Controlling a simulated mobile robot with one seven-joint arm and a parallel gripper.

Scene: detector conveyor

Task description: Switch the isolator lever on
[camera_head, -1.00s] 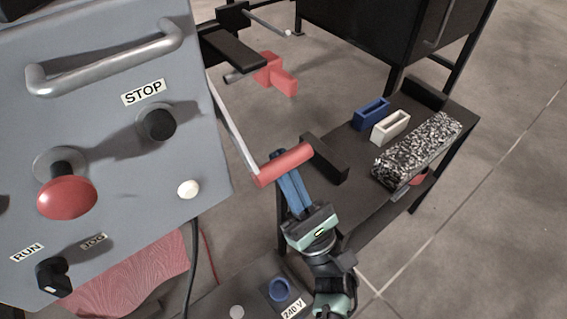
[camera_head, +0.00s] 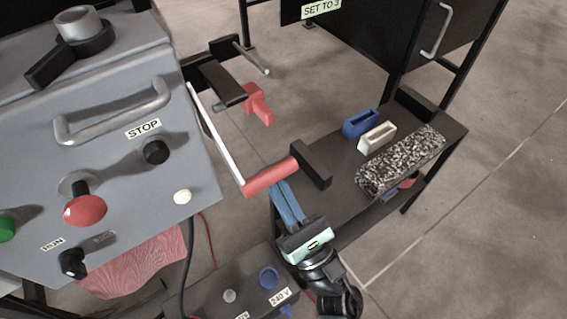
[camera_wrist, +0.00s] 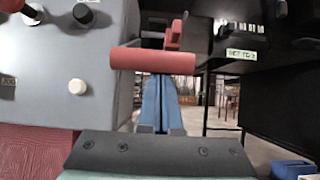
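The isolator lever is a pale metal arm with a red cylindrical grip (camera_head: 270,177), at the right side of the grey control panel (camera_head: 120,190). The arm slopes down toward the grip. My gripper (camera_head: 279,190) is at the red grip, its blue fingers reaching up to its lower side. In the wrist view the red grip (camera_wrist: 153,61) lies crosswise in front of the fingertips and hides them. The blue fingers (camera_wrist: 160,100) lie close together, with only a thin dark line between them. Whether they touch the grip is unclear.
A dark table (camera_head: 340,212) at right holds a blue holder (camera_head: 360,123), a white holder (camera_head: 377,136) and a speckled block (camera_head: 400,162). The panel has a red mushroom button (camera_head: 85,210) and a black STOP button (camera_head: 156,152). Another red part (camera_head: 258,104) is beyond the lever.

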